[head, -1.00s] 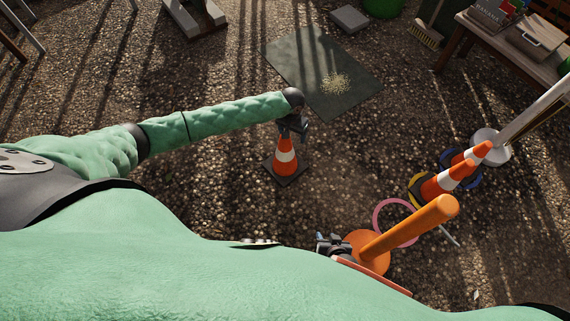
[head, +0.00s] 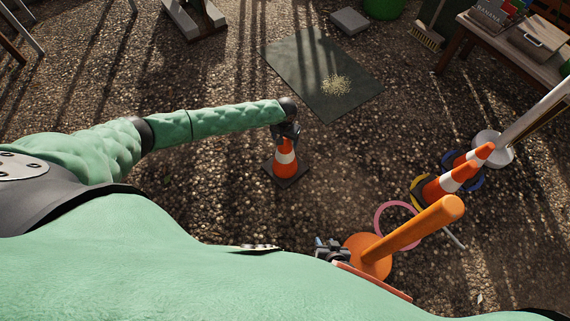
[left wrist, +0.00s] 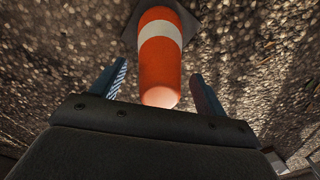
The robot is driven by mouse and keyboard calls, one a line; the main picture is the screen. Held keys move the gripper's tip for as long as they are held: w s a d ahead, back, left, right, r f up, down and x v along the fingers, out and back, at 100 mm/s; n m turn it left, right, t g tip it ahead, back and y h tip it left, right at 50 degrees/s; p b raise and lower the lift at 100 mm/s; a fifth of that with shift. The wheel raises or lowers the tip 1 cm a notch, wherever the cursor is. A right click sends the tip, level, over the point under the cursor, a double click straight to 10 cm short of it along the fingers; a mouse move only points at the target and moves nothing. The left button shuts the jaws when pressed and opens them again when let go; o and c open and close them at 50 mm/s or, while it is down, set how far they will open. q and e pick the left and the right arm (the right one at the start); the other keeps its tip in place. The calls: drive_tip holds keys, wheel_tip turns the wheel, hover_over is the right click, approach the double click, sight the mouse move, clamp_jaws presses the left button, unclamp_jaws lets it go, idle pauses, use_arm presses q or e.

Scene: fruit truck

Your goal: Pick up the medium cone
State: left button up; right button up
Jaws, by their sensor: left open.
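An orange and white cone (head: 285,160) on a dark square base stands upright on the gravel near the middle of the head view. My left gripper (head: 287,134) is at the cone's top. In the left wrist view the cone (left wrist: 160,60) lies between the two open fingers of my left gripper (left wrist: 158,85), with a gap on each side. More orange and white cones (head: 452,180) stand at the right. My right gripper (head: 332,249) is small and low in the head view, beside an orange post's base; I cannot tell whether it is open.
An orange post (head: 415,227) on a round base stands at the lower right, with a pink ring (head: 379,222) around or behind it. A dark mat (head: 300,65) lies beyond the cone. A wooden table (head: 500,45) is at upper right. Gravel around the near cone is clear.

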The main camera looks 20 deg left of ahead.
use_arm(q)
drive_tip(key=shift+f, duration=0.1)
drive_tip(key=shift+c, duration=0.4)
clamp_jaws()
